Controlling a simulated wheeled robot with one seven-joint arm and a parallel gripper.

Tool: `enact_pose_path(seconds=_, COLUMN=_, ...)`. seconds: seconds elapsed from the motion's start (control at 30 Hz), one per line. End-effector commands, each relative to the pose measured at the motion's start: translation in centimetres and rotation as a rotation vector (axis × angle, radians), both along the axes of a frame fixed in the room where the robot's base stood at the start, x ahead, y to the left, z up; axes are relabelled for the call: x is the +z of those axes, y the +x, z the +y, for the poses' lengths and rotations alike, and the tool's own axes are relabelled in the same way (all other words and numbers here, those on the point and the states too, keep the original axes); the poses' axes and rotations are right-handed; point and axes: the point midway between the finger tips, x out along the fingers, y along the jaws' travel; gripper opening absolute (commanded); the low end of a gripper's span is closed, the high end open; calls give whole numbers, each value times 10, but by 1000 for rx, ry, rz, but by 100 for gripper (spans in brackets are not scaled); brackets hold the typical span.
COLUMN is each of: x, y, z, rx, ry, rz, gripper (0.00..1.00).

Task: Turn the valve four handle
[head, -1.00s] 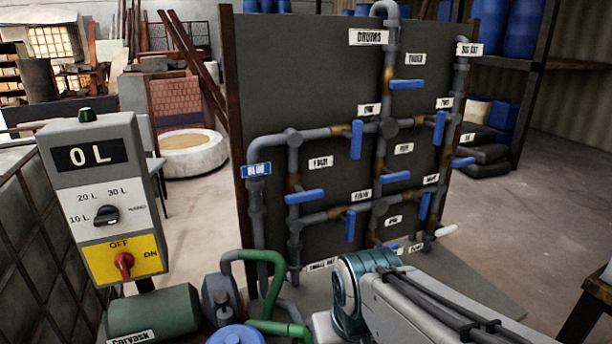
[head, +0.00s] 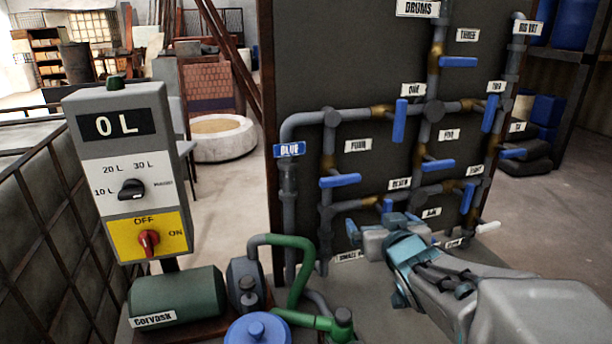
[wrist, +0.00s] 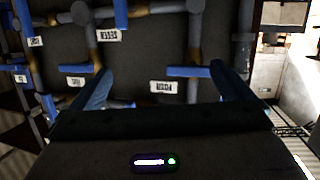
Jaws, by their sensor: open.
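The valve four handle (head: 340,181) is a blue lever, lying level to the right of a grey upright pipe on the dark panel, below the FOUR label (head: 357,145). My gripper (head: 375,222) is open and empty, below and to the right of this handle in the head view. The wrist view looks upside down. In it the FOUR label (wrist: 163,87) and the blue handle (wrist: 188,71) show between my two spread blue fingers. The right finger overlaps the handle's pipe end. I cannot tell the depth gap; no contact shows.
Other blue handles crowd the panel, such as one under the ONE label (head: 401,120) and one by SEVEN (head: 425,166). A control box (head: 133,170) reading 0 L stands left. A green pump (head: 178,298) and green hose (head: 300,270) sit in front, low.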

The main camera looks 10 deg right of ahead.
Motion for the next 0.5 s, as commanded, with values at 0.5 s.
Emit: enact_pose_path(seconds=0.5, x=25, y=10, z=28, rx=232, ry=83, rz=-264, gripper=100)
